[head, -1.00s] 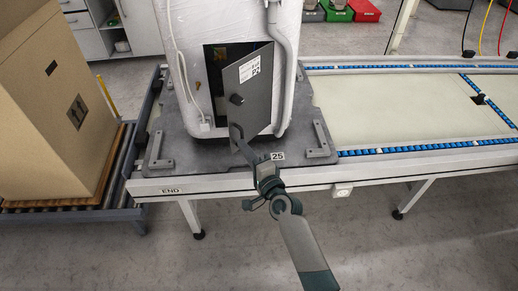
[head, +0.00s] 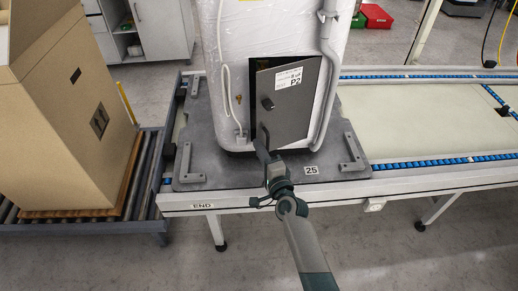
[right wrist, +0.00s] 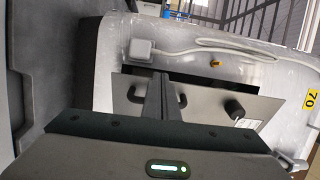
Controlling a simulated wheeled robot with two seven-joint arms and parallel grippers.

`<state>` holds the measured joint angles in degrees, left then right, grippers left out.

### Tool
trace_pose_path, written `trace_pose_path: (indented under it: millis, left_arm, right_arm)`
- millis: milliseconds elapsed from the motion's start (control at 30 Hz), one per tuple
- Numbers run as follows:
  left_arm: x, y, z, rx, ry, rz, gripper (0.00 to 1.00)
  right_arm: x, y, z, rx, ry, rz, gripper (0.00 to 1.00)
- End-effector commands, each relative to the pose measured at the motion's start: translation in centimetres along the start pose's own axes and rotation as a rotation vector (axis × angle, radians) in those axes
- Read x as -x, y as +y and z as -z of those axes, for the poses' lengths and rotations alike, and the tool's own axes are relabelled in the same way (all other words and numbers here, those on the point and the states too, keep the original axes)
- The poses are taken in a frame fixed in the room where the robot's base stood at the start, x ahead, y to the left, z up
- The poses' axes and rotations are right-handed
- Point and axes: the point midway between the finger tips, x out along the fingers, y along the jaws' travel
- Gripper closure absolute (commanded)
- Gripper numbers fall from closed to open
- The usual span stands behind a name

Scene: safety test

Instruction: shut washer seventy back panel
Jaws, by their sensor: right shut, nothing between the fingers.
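The washer (head: 230,45) is wrapped in clear film and stands on a grey plate on the conveyor. Its grey back panel (head: 288,110), with a white P2 label, a dark knob and a handle, stands slightly open, with a dark gap along its left and top edges. My right gripper (head: 262,150) is shut and empty at the panel's lower left, by the handle. In the right wrist view the fingers (right wrist: 158,98) are in front of the panel (right wrist: 205,110) beside the handle; contact cannot be told. A yellow 70 tag (right wrist: 311,100) shows on the washer. My left gripper is not in view.
A large cardboard box (head: 60,110) stands on a roller conveyor at the left. A grey hose (head: 327,80) runs down the washer right of the panel. Low brackets (head: 353,150) sit on the plate. The belt (head: 420,125) to the right is clear.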

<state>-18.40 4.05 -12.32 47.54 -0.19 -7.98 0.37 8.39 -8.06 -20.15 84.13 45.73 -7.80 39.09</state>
Motion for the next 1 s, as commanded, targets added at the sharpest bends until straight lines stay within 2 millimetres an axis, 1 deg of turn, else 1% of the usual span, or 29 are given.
trace_pose_path:
  millis: [233,500,633,833,1000]
  left_arm:
    - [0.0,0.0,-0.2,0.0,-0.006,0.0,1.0]
    - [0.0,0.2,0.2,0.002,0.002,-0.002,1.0]
    - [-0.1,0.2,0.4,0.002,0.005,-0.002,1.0]
    - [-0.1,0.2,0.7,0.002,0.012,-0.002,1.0]
    - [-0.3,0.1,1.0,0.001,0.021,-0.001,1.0]
  right_arm:
    - [-0.1,0.0,0.1,0.001,0.005,-0.001,1.0]
    - [0.0,0.0,0.1,0.001,0.005,0.0,1.0]
    - [0.5,0.1,0.1,0.0,0.005,-0.001,1.0]
    - [2.4,0.1,0.0,0.0,0.005,-0.001,1.0]
    - [5.3,0.2,0.1,0.0,0.006,-0.001,1.0]
